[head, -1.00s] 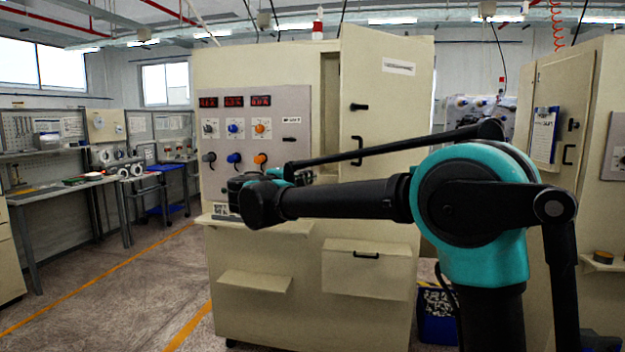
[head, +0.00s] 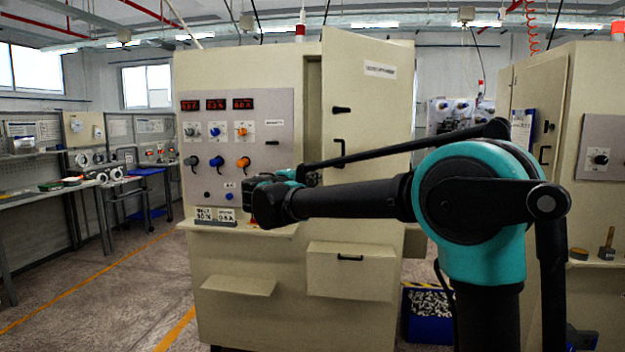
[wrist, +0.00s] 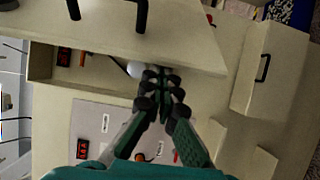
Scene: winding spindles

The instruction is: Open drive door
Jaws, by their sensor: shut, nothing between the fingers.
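The drive door (head: 368,95) is a tall cream panel on the cabinet's upper right in the head view. It stands partly open, with a gap along its left edge. It carries a dark latch and a black bar handle (head: 339,153). In the wrist view the door (wrist: 175,35) fills the upper middle, and its handle (wrist: 141,14) is at the top. My gripper (wrist: 163,76) is shut and empty, its fingertips at the door's edge by the opening. I cannot tell if they touch it. In the head view my arm hides most of the gripper.
The control panel (head: 236,125) with knobs and red displays is left of the door. A lower box with a handle (head: 350,272) and a ledge (head: 238,286) jut from the cabinet front. A blue bin (head: 428,318) stands right of it. Another cabinet (head: 590,100) is further right.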

